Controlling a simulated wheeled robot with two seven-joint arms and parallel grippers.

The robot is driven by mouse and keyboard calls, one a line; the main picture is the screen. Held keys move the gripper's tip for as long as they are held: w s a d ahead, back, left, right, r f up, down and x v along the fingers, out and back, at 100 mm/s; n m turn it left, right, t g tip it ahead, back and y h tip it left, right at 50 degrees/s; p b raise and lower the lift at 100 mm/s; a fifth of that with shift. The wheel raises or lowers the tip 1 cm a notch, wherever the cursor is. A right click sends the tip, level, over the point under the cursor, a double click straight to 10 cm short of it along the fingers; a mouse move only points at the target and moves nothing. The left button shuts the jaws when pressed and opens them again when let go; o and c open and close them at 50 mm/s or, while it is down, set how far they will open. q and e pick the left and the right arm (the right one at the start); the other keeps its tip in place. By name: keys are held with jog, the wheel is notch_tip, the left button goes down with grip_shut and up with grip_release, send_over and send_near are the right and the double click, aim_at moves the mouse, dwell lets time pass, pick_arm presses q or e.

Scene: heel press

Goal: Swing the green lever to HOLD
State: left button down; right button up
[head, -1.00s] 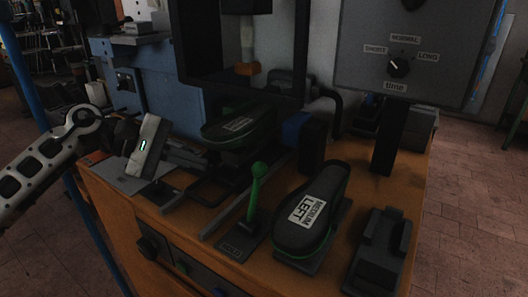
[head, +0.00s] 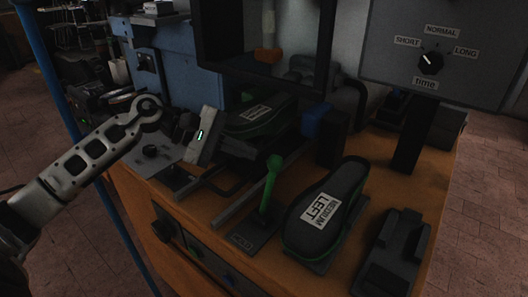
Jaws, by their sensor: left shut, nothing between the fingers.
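The green lever (head: 270,186) has a round knob and stands nearly upright, leaning slightly right, on a dark base plate (head: 262,232) on the orange bench. A small label (head: 242,242) lies at the near end of the plate; its word is too small to read surely. My left gripper (head: 238,148) comes in from the left, its pale body with a green light behind and to the left of the lever. Its dark fingers are hard to make out against the dark press parts; they are shut and empty, apart from the lever. My right gripper is not in view.
A dark shoe marked MEDIUM LEFT (head: 325,208) lies right of the lever. Another shoe (head: 255,117) sits in the press behind. A dark cradle (head: 394,250) stands at the right. A panel with a time dial (head: 430,64) is at upper right.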

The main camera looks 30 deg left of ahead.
aim_at(269, 188)
pick_arm(q)
jog(key=p+x, duration=0.1)
jog(key=x, duration=0.3)
jog(key=shift+w+d+f, duration=0.15)
jog(key=shift+d, duration=0.1)
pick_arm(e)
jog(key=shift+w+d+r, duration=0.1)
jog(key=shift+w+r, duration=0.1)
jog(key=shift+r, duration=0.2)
